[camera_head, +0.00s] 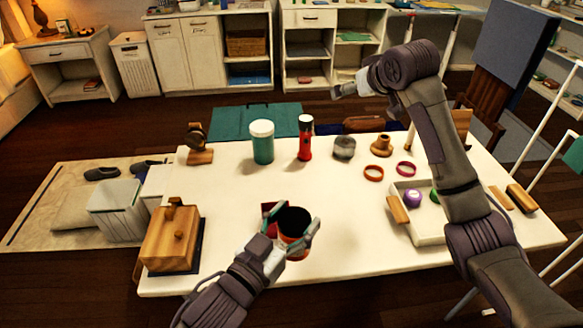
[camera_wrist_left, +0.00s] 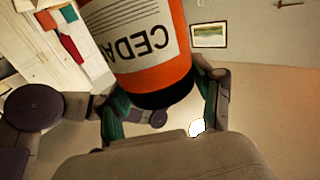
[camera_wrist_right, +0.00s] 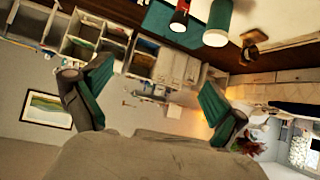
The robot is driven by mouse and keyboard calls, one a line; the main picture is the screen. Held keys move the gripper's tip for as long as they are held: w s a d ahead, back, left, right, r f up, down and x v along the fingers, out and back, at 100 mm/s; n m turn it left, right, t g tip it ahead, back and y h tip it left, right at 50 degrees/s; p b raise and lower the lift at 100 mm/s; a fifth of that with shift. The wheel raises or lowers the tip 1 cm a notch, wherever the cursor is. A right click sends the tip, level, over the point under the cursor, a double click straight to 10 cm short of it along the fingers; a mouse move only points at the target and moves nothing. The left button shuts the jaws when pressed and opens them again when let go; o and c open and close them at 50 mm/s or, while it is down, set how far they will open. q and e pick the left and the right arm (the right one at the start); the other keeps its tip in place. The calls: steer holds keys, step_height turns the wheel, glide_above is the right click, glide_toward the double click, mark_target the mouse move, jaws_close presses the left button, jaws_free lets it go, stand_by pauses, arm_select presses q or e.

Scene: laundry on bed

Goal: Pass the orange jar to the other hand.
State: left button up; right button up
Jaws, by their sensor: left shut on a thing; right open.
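The orange jar (camera_head: 297,242) has a dark top and is in the fingers of my left gripper (camera_head: 297,236), over the front middle of the white table. In the left wrist view the jar (camera_wrist_left: 178,77) shows a white label reading "CEDA", with the left fingers on both sides of it. My right gripper (camera_head: 350,90) is raised beyond the table's far edge, well apart from the jar. In the right wrist view its fingers (camera_wrist_right: 150,98) are spread, with nothing between them.
The white table (camera_head: 335,215) holds a teal jar (camera_head: 262,142), a red flashlight (camera_head: 305,140) and a wooden box (camera_head: 172,238). A white tray (camera_head: 425,232) with balls lies on the right. A dark red thing (camera_head: 268,212) is partly hidden behind the orange jar.

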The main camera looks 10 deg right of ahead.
steer(key=s+a+r+n+g+y, duration=0.2)
steer(key=s+a+r, duration=0.15)
steer(key=a, duration=0.65)
arm_select(q)
steer(key=shift+r, duration=0.1)
arm_select(e)
steer(key=n+g+h, duration=0.4)
steer(key=n+g, duration=0.2)
steer(key=g, duration=0.2)
glide_above(292, 220)
step_height(292, 220, down, 3)
step_height(292, 220, down, 12)
steer(key=shift+c, duration=0.4)
